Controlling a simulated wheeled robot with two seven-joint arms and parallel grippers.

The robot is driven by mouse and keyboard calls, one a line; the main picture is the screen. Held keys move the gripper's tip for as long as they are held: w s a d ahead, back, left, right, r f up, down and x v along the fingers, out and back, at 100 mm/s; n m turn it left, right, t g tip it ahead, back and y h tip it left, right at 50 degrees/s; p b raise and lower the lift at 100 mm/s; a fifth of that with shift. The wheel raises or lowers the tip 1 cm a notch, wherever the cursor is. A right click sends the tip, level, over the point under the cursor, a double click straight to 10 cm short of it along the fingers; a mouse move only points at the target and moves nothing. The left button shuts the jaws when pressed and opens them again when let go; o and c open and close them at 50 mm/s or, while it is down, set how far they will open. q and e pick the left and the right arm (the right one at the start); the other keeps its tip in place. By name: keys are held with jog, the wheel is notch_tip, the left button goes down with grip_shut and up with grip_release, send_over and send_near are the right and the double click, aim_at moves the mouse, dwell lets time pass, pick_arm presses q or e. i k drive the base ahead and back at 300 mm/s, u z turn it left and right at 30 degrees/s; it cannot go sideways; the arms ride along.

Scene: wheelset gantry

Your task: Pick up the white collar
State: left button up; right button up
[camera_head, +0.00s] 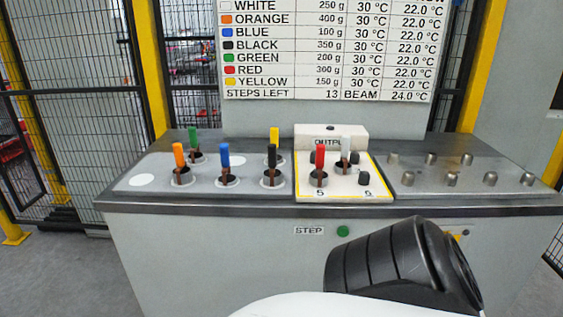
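The white collar (346,147) shows as an upright pale white tab above a round metal ring. It stands on the white, yellow-edged output plate (380,194), in the middle of the bench. The red collar (320,157) stands just left of and in front of it. A dark peg is close to its right. The lower part of the white collar is small and partly hard to make out. Neither of my grippers is in view. A black and white part of my arm fills the lower right foreground.
Orange (179,156), green (194,140), blue (225,156), black (271,156) and yellow (274,135) collars stand on the left plate. Several bare metal pegs (452,179) stand on the right plate. A green step button (343,231) is on the bench front. A listing board (330,50) rises behind.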

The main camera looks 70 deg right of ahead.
aim_at(344, 154)
jog(key=k, duration=1.1)
jog(key=z, duration=1.25)
jog(key=i, duration=0.1)
jog(key=z, duration=0.3)
